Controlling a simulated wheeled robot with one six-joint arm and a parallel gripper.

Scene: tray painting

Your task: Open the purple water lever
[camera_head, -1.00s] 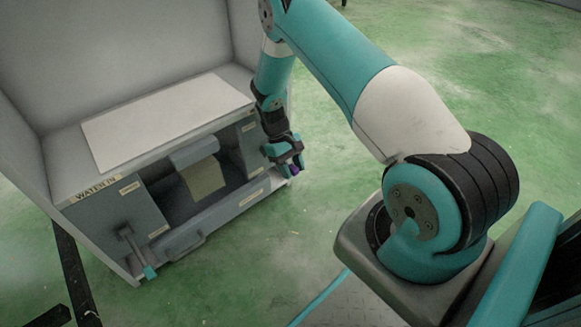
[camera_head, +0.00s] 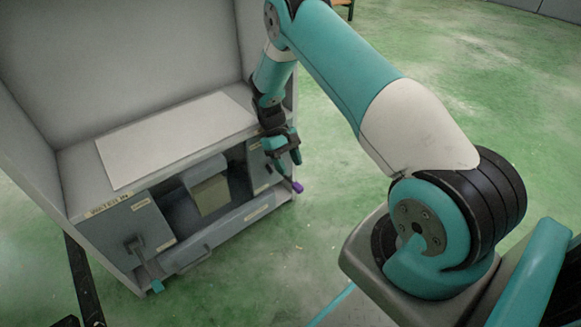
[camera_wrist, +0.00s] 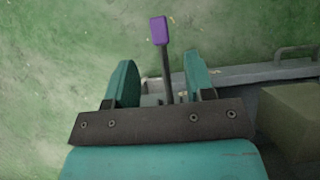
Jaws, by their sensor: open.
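The purple water lever (camera_wrist: 158,30) shows in the wrist view as a purple tip on a thin dark rod. The rod rises between the two teal fingers of my gripper (camera_wrist: 160,85), with room on both sides, and the tip stands beyond the fingertips. In the head view the purple tip (camera_head: 297,187) is at the right end of the grey cabinet's front. My gripper (camera_head: 287,153) is open, just above and left of that tip. The lever's base is partly hidden behind my gripper in the head view.
The grey cabinet (camera_head: 225,230) has a white panel (camera_head: 175,138) on top and an opening with a yellowish box (camera_head: 210,194). A teal-tipped lever (camera_head: 157,286) is at its left end. A front handle (camera_wrist: 297,54) shows right of my gripper. Green floor is clear to the right.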

